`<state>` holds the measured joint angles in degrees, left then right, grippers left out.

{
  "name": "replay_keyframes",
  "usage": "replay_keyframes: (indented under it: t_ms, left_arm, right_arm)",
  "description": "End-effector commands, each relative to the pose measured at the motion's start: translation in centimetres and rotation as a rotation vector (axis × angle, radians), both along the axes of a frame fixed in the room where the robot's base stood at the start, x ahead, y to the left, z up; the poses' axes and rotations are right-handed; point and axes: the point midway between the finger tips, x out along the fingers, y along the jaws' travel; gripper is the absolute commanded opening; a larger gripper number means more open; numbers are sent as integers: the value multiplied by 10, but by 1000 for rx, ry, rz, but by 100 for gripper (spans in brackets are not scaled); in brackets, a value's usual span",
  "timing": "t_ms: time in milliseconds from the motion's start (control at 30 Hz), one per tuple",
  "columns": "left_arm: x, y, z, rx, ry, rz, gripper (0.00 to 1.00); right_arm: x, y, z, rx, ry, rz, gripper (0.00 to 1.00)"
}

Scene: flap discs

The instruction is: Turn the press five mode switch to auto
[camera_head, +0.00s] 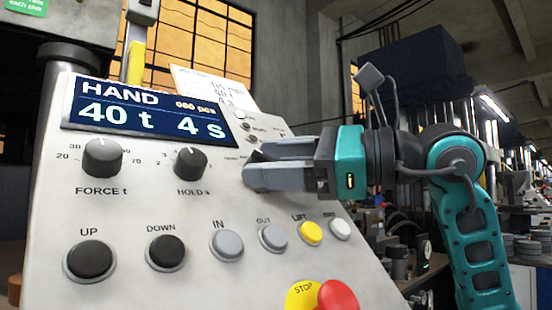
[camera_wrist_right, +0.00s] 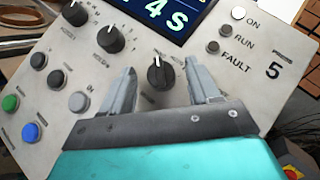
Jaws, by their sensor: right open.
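The press five control panel (camera_head: 150,210) fills the left of the head view, and its display (camera_head: 145,112) reads HAND, 40 t, 4 s. The mode switch, a black knob (camera_wrist_right: 160,74) with a white pointer line, shows in the right wrist view, its line pointing roughly up in that picture. My right gripper (camera_head: 253,163) is open at the panel face. In the right wrist view its two fingers (camera_wrist_right: 160,66) stand on either side of the knob with gaps showing. In the head view the fingers mostly hide the knob. My left gripper is out of view.
FORCE (camera_head: 103,157) and HOLD (camera_head: 190,162) knobs sit left of my gripper. A row of buttons including UP (camera_head: 90,259) and yellow LIFT (camera_head: 311,233) lies below. A red STOP button (camera_head: 338,295) juts out at the bottom. Indicator lamps (camera_wrist_right: 239,13) stand beside the number 5.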

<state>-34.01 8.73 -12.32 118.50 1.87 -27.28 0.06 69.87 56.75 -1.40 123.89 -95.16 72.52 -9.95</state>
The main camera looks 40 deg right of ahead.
Motion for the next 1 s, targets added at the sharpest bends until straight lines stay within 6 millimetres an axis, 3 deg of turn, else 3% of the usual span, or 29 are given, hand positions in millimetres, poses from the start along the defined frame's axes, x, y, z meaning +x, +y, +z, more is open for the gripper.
replay_keyframes:
  t_ms: [133,700,1000]
  left_arm:
    - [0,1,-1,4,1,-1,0]
    - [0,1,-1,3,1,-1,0]
    - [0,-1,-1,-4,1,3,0]
  right_arm:
    - [0,0,0,0,0,0,60]
    - [0,0,0,1,1,0,5]
    - [-1,0,-1,28,3,-25,5]
